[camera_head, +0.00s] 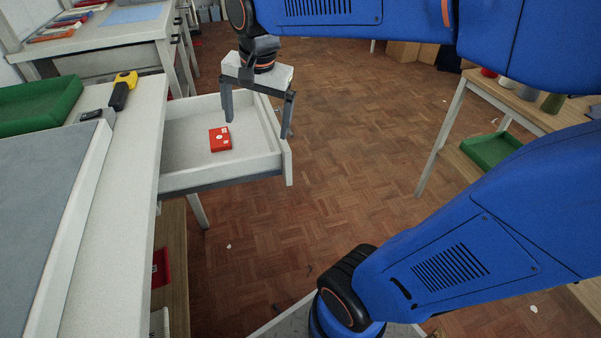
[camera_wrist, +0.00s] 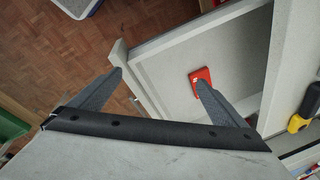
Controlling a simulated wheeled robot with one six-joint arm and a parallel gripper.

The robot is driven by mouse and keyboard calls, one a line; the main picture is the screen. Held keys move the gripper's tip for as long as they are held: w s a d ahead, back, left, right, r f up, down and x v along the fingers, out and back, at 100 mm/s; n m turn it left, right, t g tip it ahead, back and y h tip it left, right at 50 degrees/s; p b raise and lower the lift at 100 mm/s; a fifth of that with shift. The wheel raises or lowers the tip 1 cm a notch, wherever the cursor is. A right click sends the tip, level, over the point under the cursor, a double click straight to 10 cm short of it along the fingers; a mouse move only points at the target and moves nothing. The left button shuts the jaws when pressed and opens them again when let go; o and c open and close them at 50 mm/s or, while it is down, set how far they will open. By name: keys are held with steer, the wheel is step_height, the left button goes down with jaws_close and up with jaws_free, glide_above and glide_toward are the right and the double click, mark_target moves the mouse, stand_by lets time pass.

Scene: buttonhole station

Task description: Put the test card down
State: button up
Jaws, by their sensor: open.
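My gripper (camera_head: 257,130) is open above the pulled-out white drawer (camera_head: 187,180), with one finger over the inside and the other near its front wall. Nothing shows between the fingers, which also appear in the wrist view (camera_wrist: 158,77). A small red square item (camera_head: 220,140) with white marks lies flat on the drawer floor, left of the gripper. In the wrist view the red item (camera_wrist: 200,73) is just past the tip of the right-hand finger, which partly covers it. I cannot make out a test card for certain.
The drawer is under a white bench (camera_head: 110,190) carrying a grey mat (camera_head: 40,225), a green tray (camera_head: 40,105) and a yellow-and-black tool (camera_head: 123,85). A shelf unit with another green tray (camera_head: 490,149) stands at the right. Parquet floor between is mostly clear.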

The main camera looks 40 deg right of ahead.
steer(key=s+d+f+n+t, duration=0.1)
steer(key=s+f+n, duration=0.2)
steer(key=s+n, duration=0.2)
steer(key=s+d+f+n+t, duration=0.1)
steer(key=s+f+n, duration=0.3)
steer(key=s, duration=0.5)
steer(key=shift+s+f+n, duration=0.15)
steer(key=shift+s+n, duration=0.05)
steer(key=shift+n, duration=0.3)
steer(key=shift+d, duration=0.1)
steer(key=shift+c, duration=0.3)
